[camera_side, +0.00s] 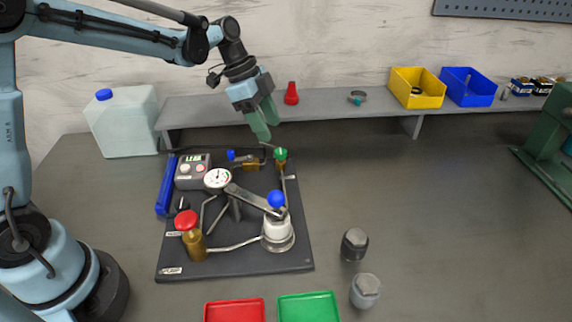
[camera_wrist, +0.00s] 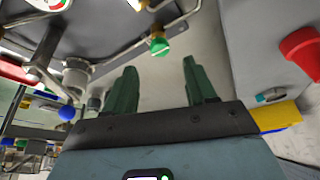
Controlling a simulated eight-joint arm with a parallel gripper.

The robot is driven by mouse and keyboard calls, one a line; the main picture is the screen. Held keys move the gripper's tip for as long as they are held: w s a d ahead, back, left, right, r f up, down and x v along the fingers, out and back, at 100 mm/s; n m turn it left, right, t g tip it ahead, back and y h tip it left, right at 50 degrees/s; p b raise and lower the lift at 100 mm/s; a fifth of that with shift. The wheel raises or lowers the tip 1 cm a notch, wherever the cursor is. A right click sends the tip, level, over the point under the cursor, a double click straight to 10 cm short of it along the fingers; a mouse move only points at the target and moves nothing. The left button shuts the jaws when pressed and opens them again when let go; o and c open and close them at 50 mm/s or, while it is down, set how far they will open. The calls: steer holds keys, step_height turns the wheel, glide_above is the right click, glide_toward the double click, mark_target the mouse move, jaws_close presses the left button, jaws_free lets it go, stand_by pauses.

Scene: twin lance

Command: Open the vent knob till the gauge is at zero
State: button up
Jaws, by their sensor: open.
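A round white gauge (camera_side: 217,178) stands on the dark board; its needle reading is too small to tell, and only its edge shows in the wrist view (camera_wrist: 48,4). A green knob (camera_side: 281,153) sits on a brass fitting at the board's back right and shows just beyond the fingertips in the wrist view (camera_wrist: 159,46). A red knob (camera_side: 186,220) tops a brass body at the front left. I cannot read which is the vent knob. My gripper (camera_side: 265,122) is open and empty, above and slightly left of the green knob, apart from it.
A lever with a blue ball (camera_side: 276,199) crosses the board's middle. A small blue knob (camera_side: 231,155) is at the back. A shelf (camera_side: 335,103) behind holds a red cone-shaped item (camera_side: 291,93) and yellow (camera_side: 418,88) and blue bins (camera_side: 468,87).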

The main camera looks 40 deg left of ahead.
mark_target(280, 151)
steer(key=x, duration=0.6)
steer(key=shift+d, duration=0.1)
steer(key=c, duration=1)
steer(key=shift+c, duration=0.2)
